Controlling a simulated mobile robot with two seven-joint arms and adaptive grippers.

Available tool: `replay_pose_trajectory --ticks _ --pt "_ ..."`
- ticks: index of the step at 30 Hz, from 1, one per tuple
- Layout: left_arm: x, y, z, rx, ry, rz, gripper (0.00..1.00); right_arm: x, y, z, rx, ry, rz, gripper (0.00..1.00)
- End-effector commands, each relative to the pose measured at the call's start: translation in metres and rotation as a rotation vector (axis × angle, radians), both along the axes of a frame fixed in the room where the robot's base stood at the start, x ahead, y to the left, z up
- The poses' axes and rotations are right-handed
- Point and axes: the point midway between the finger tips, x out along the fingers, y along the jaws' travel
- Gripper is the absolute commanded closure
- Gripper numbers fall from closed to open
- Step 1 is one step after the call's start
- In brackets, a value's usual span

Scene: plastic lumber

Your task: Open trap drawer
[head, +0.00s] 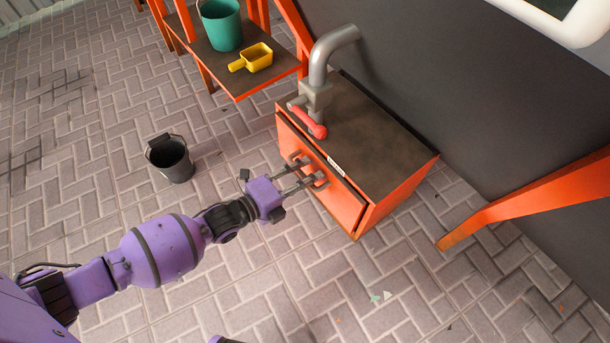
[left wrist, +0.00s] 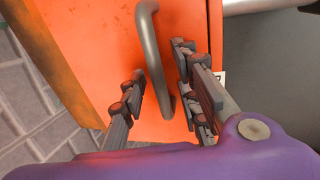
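The trap drawer is an orange cabinet front (head: 335,200) under a dark brown top, with a grey bar handle on its face. The front also fills much of the left wrist view (left wrist: 100,50), where the curved handle (left wrist: 152,55) shows clearly. My left gripper (head: 312,170) is at the handle with its fingers apart. In the left wrist view its fingers (left wrist: 155,85) stand on either side of the handle, with a gap visible on the left side. The front looks closed or nearly so. My right gripper is not in view.
A grey pipe (head: 322,60) with a red lever (head: 308,124) rises from the cabinet top. A black bucket (head: 170,159) stands on the brick floor at left. An orange shelf holds a green bucket (head: 222,25) and a yellow scoop (head: 255,58). The floor in front is mostly clear.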

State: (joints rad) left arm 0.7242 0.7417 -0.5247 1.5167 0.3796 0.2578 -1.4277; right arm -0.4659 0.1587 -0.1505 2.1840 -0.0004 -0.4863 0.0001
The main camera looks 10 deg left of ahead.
Motion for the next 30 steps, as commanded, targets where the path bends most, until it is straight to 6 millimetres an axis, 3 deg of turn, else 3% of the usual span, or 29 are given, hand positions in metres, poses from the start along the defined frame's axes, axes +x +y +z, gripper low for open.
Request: replay_pose_trajectory --ticks 1,7,22,30 --pt "0.000 0.000 0.000 0.000 0.000 0.000 0.73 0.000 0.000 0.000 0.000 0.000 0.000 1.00" --pt "0.000 0.000 0.000 0.000 0.000 0.000 0.99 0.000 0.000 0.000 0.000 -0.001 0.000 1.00" --pt "-0.005 0.004 0.000 0.000 0.001 0.000 1.00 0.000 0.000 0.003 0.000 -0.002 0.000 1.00" --pt "-0.039 0.031 0.002 0.003 0.003 0.002 1.00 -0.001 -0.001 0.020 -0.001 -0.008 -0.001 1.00"
